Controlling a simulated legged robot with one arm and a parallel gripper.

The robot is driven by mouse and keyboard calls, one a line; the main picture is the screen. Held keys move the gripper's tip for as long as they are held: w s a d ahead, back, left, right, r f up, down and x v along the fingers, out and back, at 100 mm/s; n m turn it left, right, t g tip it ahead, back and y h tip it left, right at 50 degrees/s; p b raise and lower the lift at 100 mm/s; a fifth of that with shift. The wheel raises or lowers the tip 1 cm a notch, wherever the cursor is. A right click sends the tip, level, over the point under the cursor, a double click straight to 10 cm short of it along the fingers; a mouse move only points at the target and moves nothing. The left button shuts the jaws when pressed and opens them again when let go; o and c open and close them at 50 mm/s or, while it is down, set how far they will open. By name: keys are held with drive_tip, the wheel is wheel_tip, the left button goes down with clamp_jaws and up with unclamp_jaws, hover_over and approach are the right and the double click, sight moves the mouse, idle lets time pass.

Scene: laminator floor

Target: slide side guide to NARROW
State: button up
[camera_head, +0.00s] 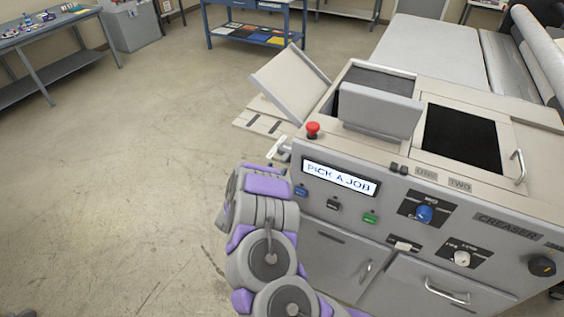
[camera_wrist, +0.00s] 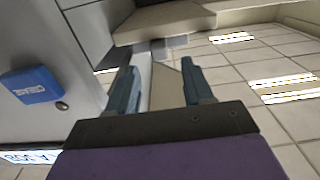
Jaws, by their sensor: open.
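A pale T-shaped piece (camera_head: 279,148), possibly the side guide's handle, sticks out at the laminator's left front corner. No NARROW marking is readable. My gripper (camera_wrist: 158,68) is open in the wrist view, its two dark fingers apart. A pale bar (camera_wrist: 144,74) shows between or beyond the fingers. I cannot tell whether the fingers touch it or whether it is the same T-shaped piece. In the head view my arm rises in front of the panel's left end and hides the gripper's fingers.
The laminator's front panel (camera_head: 480,205) has a display reading PICK A JOB (camera_head: 340,178), several buttons and knobs, and a red stop button (camera_head: 313,130) on top. A tilted tray (camera_head: 290,82) stands behind the corner. The floor (camera_head: 130,170) to the left is clear. A blue button (camera_wrist: 32,86) lies left of my fingers.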

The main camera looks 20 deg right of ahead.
sight(283, 161)
drive_tip(key=x, duration=0.6)
clamp_jaws()
idle(0.4)
